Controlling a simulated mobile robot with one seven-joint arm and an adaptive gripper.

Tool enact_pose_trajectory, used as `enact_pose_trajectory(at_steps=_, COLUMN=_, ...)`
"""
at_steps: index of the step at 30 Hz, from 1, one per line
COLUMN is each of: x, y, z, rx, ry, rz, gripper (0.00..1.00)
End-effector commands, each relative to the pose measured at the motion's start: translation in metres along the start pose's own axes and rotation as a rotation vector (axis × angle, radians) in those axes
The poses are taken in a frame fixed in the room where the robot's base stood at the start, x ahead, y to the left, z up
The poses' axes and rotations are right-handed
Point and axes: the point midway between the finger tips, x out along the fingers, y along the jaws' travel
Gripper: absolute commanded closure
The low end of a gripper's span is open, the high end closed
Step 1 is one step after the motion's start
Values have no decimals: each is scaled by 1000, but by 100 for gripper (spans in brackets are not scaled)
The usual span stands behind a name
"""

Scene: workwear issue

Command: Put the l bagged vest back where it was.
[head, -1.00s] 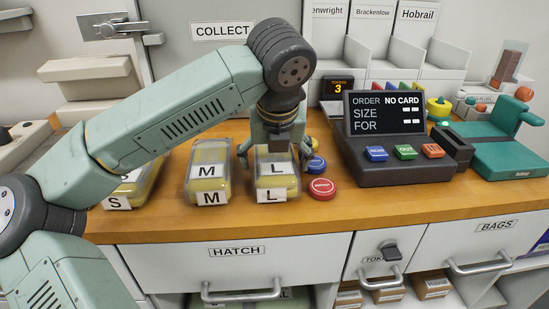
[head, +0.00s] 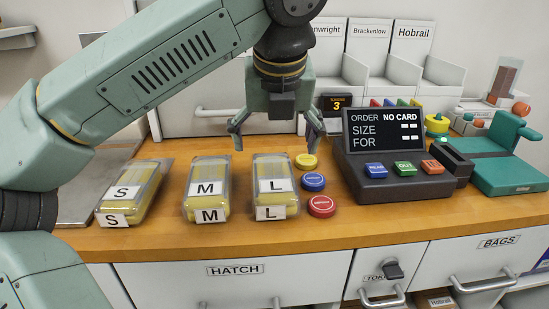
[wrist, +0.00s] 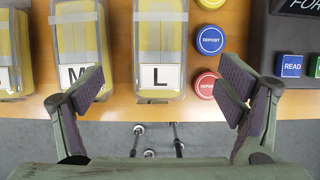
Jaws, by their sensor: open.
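The L bagged vest (head: 275,172), a clear pack with yellow inside and a white L label, lies on the wooden counter at the right end of a row. It also shows in the wrist view (wrist: 161,40). The M bagged vest (head: 208,175) lies left of it, and the S bagged vest (head: 138,185) lies further left at a slant. My gripper (head: 277,137) is open and empty, raised above and behind the L pack and apart from it. In the wrist view its spread fingers (wrist: 160,90) frame the L pack's near end.
Yellow, blue and red round buttons (head: 313,182) sit just right of the L pack. An order terminal (head: 385,150) reads NO CARD. A teal device (head: 505,160) stands further right. The hatch drawer (head: 235,285) is shut below the counter.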

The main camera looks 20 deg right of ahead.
Motion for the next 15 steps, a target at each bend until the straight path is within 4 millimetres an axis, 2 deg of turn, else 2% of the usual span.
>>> enact_pose_trajectory(at_steps=4, x=-12, y=0, z=0, rx=1, ry=-1, rz=-1, gripper=13)
enact_pose_trajectory(at_steps=12, x=-14, y=-1, z=0, rx=4, ry=0, rz=-7, gripper=13)
enact_pose_trajectory(at_steps=15, x=-15, y=-12, z=-5, rx=43, ry=-1, rz=-96, gripper=13)
